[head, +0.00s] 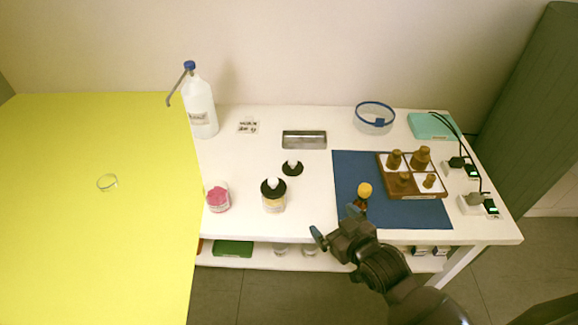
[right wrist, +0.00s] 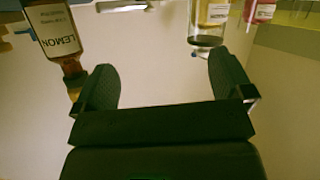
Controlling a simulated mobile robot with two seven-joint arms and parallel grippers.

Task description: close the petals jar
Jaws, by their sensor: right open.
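The petals jar (head: 218,198), clear with pink contents, stands uncovered at the table's front left; its pink side also shows at the top right of the right wrist view (right wrist: 262,10). A loose black lid with a white knob (head: 292,169) lies on the table behind and right of it. A second jar with yellow contents (head: 273,202) wears a similar black lid and stands between the petals jar and my right gripper. My right gripper (head: 336,225) is open and empty near the table's front edge, right of both jars. My left gripper is out of view.
An amber bottle with a yellow cap (head: 363,194) stands close to my right gripper on the blue mat (head: 350,165); its label reads LEMON in the right wrist view (right wrist: 56,40). A wooden tray (head: 442,188) holds several brown bottles. A metal tray (head: 304,140) lies behind the loose lid.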

